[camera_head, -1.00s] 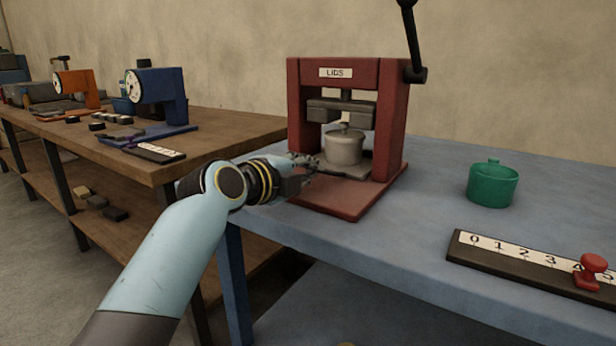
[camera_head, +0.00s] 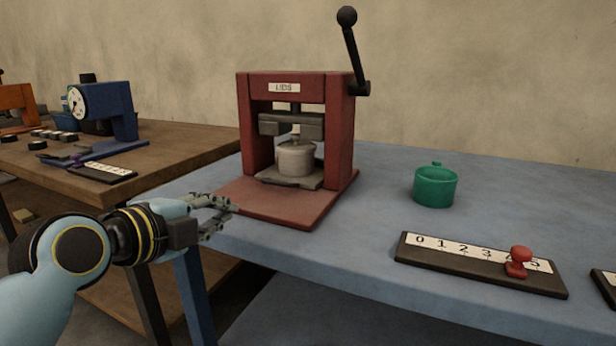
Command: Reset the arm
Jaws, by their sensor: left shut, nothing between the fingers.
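My left gripper (camera_head: 222,214) is in front of the red press, at the left front corner of the blue table (camera_head: 380,180). Its fingers are shut with nothing between them. The fingertips are close to the near left edge of the press's red base; I cannot tell if they touch it. The red press (camera_head: 342,130) has a "LIDS" label and a black lever (camera_head: 352,52) that points up, leaning left. A grey lidded pot (camera_head: 296,158) stands on a plate inside the press, under the grey press block (camera_head: 291,124). My right gripper is not in view.
A green lidded pot (camera_head: 435,187) stands right of the press. A number strip (camera_head: 470,268) with a red knob (camera_head: 519,262) lies near the front edge. A wooden bench (camera_head: 180,150) at left holds a blue press (camera_head: 122,112). The table middle is clear.

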